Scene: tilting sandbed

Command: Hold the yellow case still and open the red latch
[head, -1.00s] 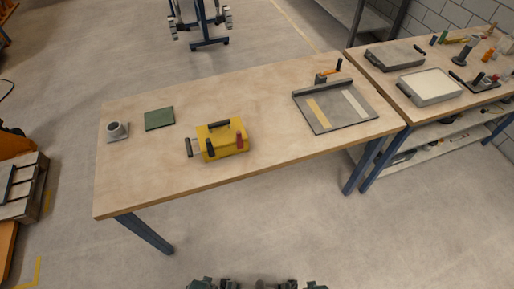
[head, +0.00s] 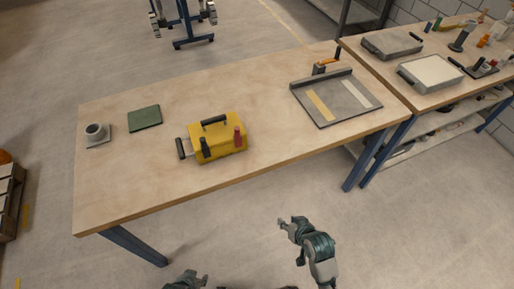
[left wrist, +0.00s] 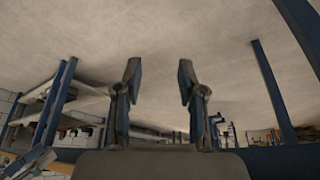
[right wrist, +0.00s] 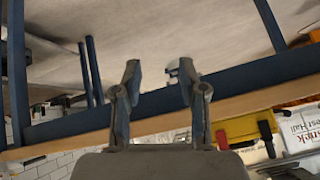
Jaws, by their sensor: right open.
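The yellow case (head: 225,148) stands on the wooden table with a dark handle on top and another at its left side. The red latch (head: 238,138) is upright on its front right; a black latch (head: 205,148) is on the front left. The right wrist view shows part of the case (right wrist: 238,127) and the red latch (right wrist: 266,139) beyond the table edge. My right gripper (head: 283,223) is open and empty, in front of the table and apart from the case. My left gripper (head: 203,279) is low at the bottom edge; the left wrist view shows it open and empty (left wrist: 160,80).
The table's front edge (head: 240,177) lies between my grippers and the case. A cup (head: 95,131), a green pad (head: 145,117) and a grey tray (head: 325,112) stand on the table, apart from the case. A second table with trays and tools is at right.

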